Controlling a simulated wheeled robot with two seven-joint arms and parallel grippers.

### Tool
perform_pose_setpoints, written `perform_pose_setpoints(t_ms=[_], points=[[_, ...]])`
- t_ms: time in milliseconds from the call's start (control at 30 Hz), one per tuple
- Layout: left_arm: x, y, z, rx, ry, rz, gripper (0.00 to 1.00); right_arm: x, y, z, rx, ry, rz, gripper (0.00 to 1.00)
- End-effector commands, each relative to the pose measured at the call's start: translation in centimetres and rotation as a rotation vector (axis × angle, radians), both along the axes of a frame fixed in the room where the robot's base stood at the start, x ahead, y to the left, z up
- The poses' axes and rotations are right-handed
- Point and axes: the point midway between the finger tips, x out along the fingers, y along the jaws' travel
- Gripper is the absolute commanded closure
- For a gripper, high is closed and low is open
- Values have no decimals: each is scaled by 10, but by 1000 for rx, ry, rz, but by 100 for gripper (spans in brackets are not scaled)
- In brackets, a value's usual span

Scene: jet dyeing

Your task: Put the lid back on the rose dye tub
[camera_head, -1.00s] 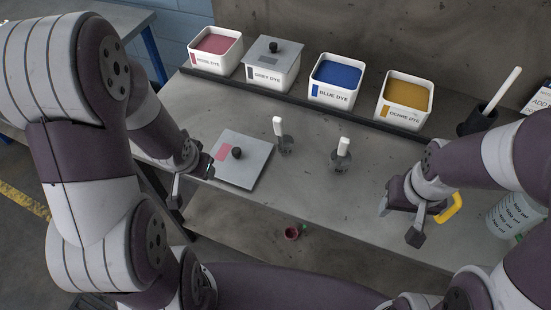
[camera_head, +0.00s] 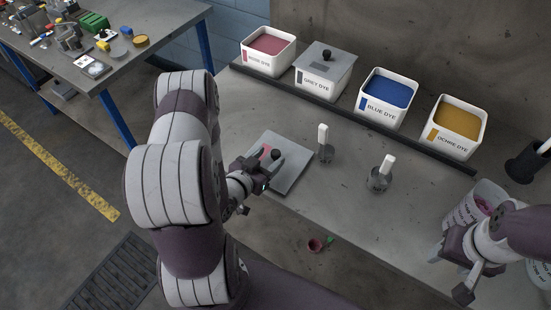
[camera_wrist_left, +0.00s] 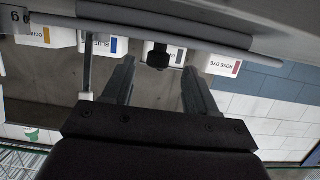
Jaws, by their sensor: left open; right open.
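The rose dye tub (camera_head: 268,58), white with pink dye, stands uncovered at the left end of the back row; it also shows upside down in the left wrist view (camera_wrist_left: 220,63). A square grey lid (camera_head: 293,172) with a pink patch and black knob lies flat on the bench in front. My left gripper (camera_head: 268,166) is open, low over the lid's left part, its fingers pointing towards the knob. In the left wrist view, the black knob (camera_wrist_left: 158,56) appears between and beyond the open fingers; contact is not visible. My right gripper (camera_head: 466,272) is open and empty at the right.
Lidded grey (camera_head: 322,76), blue (camera_head: 383,100) and ochre (camera_head: 453,129) tubs stand right of the rose tub, behind a dark rail.

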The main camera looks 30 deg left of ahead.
Motion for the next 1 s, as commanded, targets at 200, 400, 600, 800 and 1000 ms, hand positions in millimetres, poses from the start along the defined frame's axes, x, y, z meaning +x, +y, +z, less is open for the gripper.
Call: perform_pose_setpoints(t_ms=[200, 400, 600, 800, 1000], points=[[34, -6, -8, 0, 0, -2, 43, 0, 0, 8, 0, 0, 0, 46], [37, -6, -9, 0, 1, 0, 43, 0, 0, 8, 0, 0, 0, 46], [37, -6, -9, 0, 1, 0, 95, 0, 0, 8, 0, 0, 0, 46], [37, -6, -9, 1, 1, 0, 100, 0, 0, 8, 0, 0, 0, 46], [37, -5, -2, 1, -1, 0, 100, 0, 0, 9, 0, 0, 0, 46]])
